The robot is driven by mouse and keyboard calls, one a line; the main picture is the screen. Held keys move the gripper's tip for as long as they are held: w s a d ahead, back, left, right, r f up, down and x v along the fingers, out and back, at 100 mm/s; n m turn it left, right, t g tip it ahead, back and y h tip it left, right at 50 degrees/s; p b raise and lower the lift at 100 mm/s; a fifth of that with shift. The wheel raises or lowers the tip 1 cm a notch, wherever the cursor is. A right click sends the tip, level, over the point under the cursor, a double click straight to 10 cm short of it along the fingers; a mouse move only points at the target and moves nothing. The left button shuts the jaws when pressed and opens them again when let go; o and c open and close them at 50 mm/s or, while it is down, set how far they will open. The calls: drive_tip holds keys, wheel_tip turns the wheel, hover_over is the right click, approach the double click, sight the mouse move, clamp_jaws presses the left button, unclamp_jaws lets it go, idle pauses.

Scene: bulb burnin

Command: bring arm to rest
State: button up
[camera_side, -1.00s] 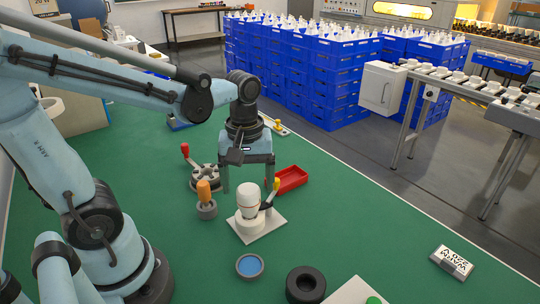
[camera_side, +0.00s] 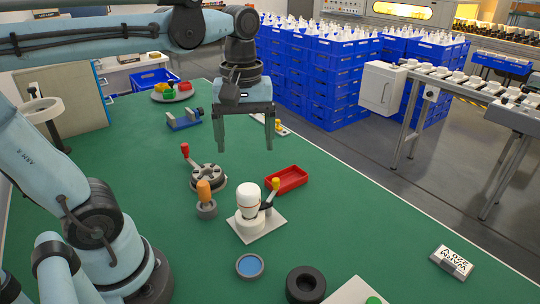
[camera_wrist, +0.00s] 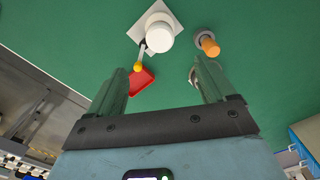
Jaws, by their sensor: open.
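My gripper (camera_side: 246,143) is open and empty. It hangs in the air above the green table, over and behind the fixtures, with its fingers pointing down. In the wrist view its two fingers (camera_wrist: 163,80) stand wide apart with nothing between them. A white bulb (camera_side: 248,198) stands upright in a socket on a white base plate (camera_side: 271,228) with a yellow-tipped lever (camera_side: 275,184). The bulb also shows in the wrist view (camera_wrist: 160,36). My gripper is apart from it.
A red tray (camera_side: 287,180), an orange-handled tool in a grey holder (camera_side: 204,190) and a round grey fixture with a red-tipped lever (camera_side: 208,177) stand nearby. A blue dish (camera_side: 250,266), black ring (camera_side: 305,284) and blue vise (camera_side: 184,120) are also on the table. Stacked blue crates (camera_side: 325,85) stand beyond.

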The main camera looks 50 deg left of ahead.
drive_tip(key=f+m+t, duration=0.2)
drive_tip(key=m, duration=0.1)
drive_tip(key=f+m+t, duration=0.1)
drive_tip(key=m, duration=0.2)
drive_tip(key=w+d+f+m+t, duration=0.1)
drive_tip(key=f+m+t, duration=0.1)
drive_tip(key=m, duration=0.1)
drive_tip(key=shift+d+f+t, duration=0.1)
drive_tip(key=shift+f+t, duration=0.2)
drive_tip(key=shift+f, duration=0.05)
drive_tip(key=m, duration=0.1)
drive_tip(key=f+m+t, duration=0.1)
drive_tip(key=shift+w+d+m+t, duration=0.15)
drive_tip(key=shift+w+m+t, duration=0.15)
drive_tip(key=shift+m, duration=0.1)
